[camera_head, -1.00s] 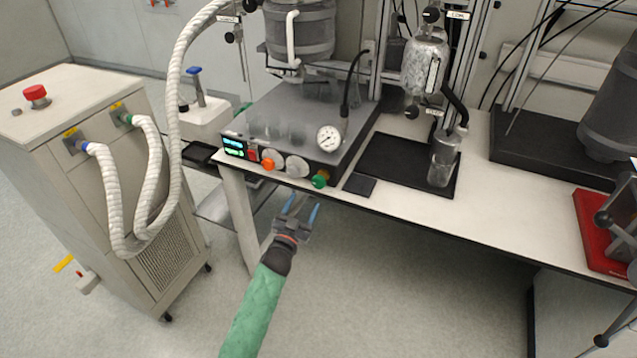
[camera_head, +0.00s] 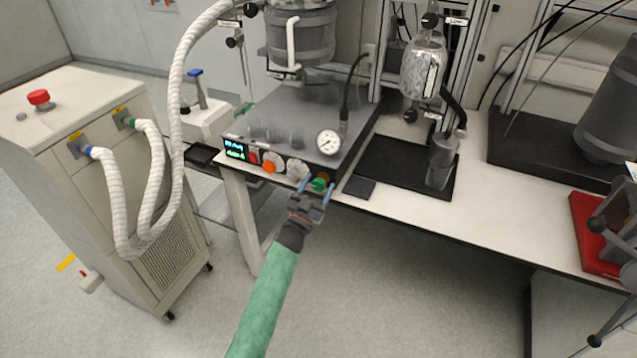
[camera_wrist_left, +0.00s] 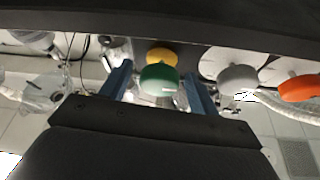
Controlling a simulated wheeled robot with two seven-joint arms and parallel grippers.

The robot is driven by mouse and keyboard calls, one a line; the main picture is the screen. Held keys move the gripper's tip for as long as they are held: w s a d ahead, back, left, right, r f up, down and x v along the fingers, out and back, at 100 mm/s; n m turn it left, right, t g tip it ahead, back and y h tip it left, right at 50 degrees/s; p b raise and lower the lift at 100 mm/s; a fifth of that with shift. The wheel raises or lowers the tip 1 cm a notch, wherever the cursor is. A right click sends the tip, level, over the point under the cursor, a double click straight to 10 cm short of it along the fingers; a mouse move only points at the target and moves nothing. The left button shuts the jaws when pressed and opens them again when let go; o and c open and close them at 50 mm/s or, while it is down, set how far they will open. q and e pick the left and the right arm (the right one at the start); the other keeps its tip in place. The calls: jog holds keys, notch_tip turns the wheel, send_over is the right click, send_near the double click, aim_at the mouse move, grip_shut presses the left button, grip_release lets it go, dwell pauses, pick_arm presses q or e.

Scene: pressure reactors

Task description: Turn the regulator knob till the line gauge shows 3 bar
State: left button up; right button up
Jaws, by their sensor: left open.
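The line gauge (camera_head: 328,142) is a round white dial on the front right of the grey reactor base; its reading is too small to tell. The regulator knob (camera_head: 320,183), green with a yellow collar, sits on the base's front face below the gauge. In the left wrist view the green knob (camera_wrist_left: 159,79) shows between the two blue fingers. My left gripper (camera_head: 317,188) is open, its fingers on either side of the knob, with gaps visible in the wrist view. Whether the fingers reach fully around it I cannot tell. My right gripper is not in view.
Grey knobs (camera_head: 297,169) and an orange knob (camera_head: 269,166) sit left of the green one, beside a lit display (camera_head: 235,148). The floor below the bench edge is clear.

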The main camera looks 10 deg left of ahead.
pick_arm(q)
jog(key=shift+w+d+r, duration=0.15)
jog(key=shift+w, duration=0.1)
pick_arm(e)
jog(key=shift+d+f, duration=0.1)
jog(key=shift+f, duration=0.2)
pick_arm(q)
jog(key=shift+c, duration=0.2)
jog(key=c, duration=0.9)
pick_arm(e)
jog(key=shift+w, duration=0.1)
pick_arm(q)
jog(key=shift+m+h, duration=0.4)
jog(key=shift+m, duration=0.1)
